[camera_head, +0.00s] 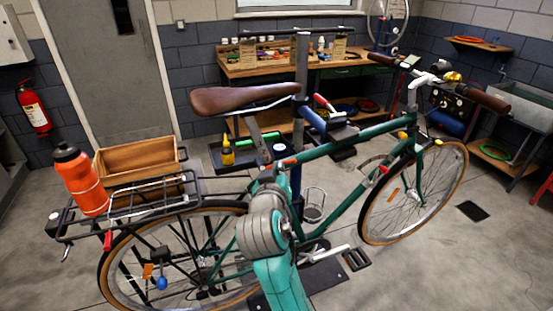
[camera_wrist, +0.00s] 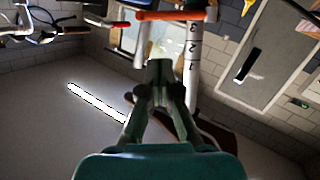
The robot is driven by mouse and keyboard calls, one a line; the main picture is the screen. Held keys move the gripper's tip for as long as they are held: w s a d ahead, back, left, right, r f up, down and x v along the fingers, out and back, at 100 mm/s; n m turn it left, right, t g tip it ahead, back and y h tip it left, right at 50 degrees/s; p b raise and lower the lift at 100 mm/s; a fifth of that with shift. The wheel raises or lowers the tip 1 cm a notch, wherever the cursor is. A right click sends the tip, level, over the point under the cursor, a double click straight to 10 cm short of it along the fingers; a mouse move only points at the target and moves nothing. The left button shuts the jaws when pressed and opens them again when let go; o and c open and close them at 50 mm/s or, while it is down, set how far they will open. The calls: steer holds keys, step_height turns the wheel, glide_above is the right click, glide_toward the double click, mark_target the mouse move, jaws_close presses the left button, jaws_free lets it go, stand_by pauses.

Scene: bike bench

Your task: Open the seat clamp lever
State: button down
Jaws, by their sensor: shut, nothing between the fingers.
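The seat clamp lever (camera_head: 285,162) is a small orange-red piece at the top of the bike's seat tube. In the wrist view, the lever (camera_wrist: 168,15) is an orange bar lying across the seat post (camera_wrist: 192,55), which has number marks. My gripper (camera_wrist: 158,68) is shut and empty. Its tips show below the lever in the wrist picture, beside the post, with a visible gap. In the head view my own arm hides much of the gripper and the area below the clamp. The brown saddle (camera_head: 245,98) sits on top of the post.
The teal bike frame (camera_head: 345,143) is held in a repair stand (camera_head: 302,65) with its own red-tipped clamp handle (camera_head: 325,103). A workbench (camera_head: 235,68) stands behind.

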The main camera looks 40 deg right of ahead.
steer(key=shift+w+r+m, duration=0.2)
steer(key=shift+r, duration=0.45)
steer(key=shift+w+r+m, duration=0.15)
steer(key=shift+r+m, duration=0.05)
steer(key=shift+r, duration=0.4)
steer(key=x, duration=0.3)
steer(key=f+x, duration=0.1)
steer(key=x, duration=0.2)
steer(key=f+x, duration=0.1)
steer(key=x, duration=0.2)
steer(key=shift+s+d, duration=0.25)
steer(key=shift+s, duration=0.1)
steer(key=shift+s+a+f, duration=0.1)
steer(key=shift+s+f, duration=0.35)
steer(key=shift+f, duration=0.3)
